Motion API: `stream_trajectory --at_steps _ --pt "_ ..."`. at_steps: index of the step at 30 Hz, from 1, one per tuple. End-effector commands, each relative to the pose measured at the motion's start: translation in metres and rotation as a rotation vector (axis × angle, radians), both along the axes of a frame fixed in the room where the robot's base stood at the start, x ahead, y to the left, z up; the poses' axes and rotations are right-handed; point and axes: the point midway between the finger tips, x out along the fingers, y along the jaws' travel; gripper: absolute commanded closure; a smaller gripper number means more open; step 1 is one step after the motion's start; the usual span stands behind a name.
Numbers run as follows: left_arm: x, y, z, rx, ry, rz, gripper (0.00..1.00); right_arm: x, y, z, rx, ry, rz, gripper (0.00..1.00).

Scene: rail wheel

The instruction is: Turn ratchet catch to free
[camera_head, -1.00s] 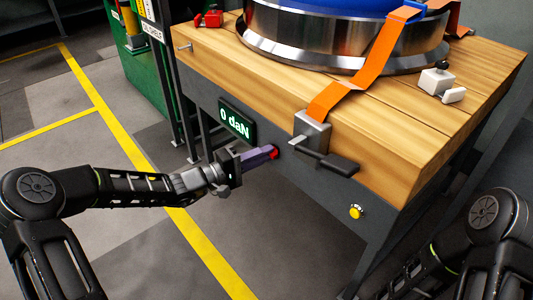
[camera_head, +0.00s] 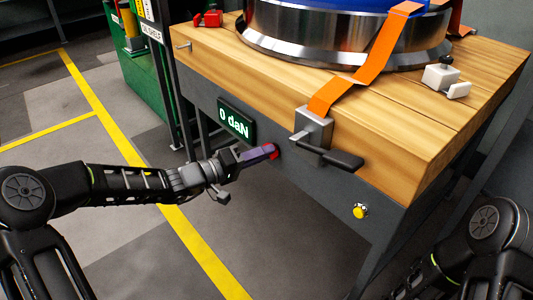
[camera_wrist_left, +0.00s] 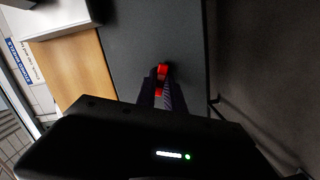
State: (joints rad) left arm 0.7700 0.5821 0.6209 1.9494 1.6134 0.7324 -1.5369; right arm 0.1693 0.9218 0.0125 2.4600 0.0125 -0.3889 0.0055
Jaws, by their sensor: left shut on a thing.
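A small red catch (camera_head: 273,151) sits on the dark front panel of the bench, just right of the display that reads "0 daN" (camera_head: 236,121). My left gripper (camera_head: 268,152) reaches it from the left and is shut on it, covering much of it. In the left wrist view the red catch (camera_wrist_left: 162,70) shows at the tips of the two fingers (camera_wrist_left: 162,84). The grey ratchet (camera_head: 313,127) with its black handle (camera_head: 340,159) is on the bench edge, right of my gripper, with the orange strap (camera_head: 350,84) running into it. My right gripper is out of view; part of my right arm shows.
A large metal wheel (camera_head: 340,50) rests on the wooden bench top (camera_head: 225,50). A yellow button (camera_head: 360,211) is low on the panel. A red clamp (camera_head: 211,18) and a whitish block (camera_head: 441,77) lie on top. Floor left of the bench is clear.

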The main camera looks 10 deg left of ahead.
Motion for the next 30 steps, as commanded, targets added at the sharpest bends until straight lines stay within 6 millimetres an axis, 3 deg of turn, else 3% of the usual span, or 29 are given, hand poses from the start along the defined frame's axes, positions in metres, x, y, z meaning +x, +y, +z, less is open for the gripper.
stream_trajectory --at_steps 5,14,25,30 --pt "-0.0005 -0.0001 -0.0007 0.03 -0.021 0.0 1.0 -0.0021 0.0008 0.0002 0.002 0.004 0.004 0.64" --pt "-0.0013 -0.0012 0.0002 0.29 -0.238 -0.002 1.0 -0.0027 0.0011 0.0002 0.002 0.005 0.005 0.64" --pt "-0.001 -0.0008 0.0002 0.325 -0.267 -0.001 1.0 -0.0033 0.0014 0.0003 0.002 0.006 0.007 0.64" --pt "-0.0017 -0.0018 0.0007 0.457 -0.375 -0.002 1.0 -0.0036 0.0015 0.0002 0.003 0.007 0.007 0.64"
